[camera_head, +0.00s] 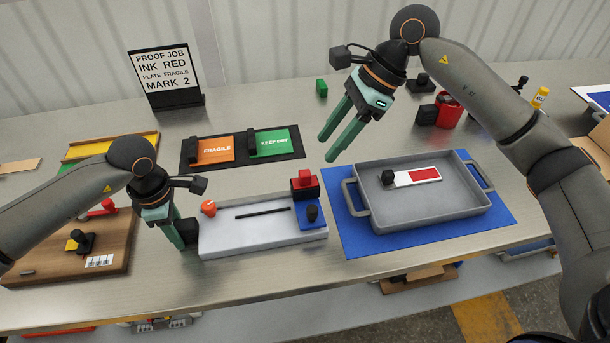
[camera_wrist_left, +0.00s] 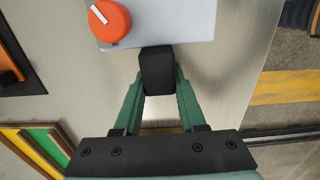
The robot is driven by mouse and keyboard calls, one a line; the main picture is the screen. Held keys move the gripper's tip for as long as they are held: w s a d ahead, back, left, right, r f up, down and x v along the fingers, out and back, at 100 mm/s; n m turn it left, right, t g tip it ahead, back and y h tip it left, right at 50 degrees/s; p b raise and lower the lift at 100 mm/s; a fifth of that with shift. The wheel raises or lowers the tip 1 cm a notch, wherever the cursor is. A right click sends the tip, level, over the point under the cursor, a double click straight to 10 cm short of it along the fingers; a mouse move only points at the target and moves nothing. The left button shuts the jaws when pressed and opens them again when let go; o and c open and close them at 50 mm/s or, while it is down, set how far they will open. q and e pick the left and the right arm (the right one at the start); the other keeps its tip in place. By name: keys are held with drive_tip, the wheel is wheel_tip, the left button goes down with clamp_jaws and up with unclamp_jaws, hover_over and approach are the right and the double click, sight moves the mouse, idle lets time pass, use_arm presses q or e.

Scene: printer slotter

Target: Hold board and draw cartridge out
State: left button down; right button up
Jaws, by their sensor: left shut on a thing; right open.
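The board is a pale grey slab (camera_head: 255,237) with a dark slot (camera_head: 263,213), an orange knob (camera_head: 208,208) and a blue pad at its right end. A red block (camera_head: 305,183) stands at the back right of the slab; I cannot tell whether it is the cartridge. My left gripper (camera_head: 180,240) is shut on a black grip block (camera_wrist_left: 157,72) at the slab's left end. The orange knob also shows in the left wrist view (camera_wrist_left: 110,22).
A grey tray (camera_head: 430,218) on a blue mat (camera_head: 350,240) holds a white-and-red plate (camera_head: 418,176) with a black knob. Orange and green plates (camera_head: 270,142) lie behind the slab. A sign (camera_head: 165,75) reads "INK RED". A wooden board (camera_head: 110,240) is at left.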

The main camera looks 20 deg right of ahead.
sight(307, 172)
drive_tip(key=shift+x, duration=4.5)
clamp_jaws()
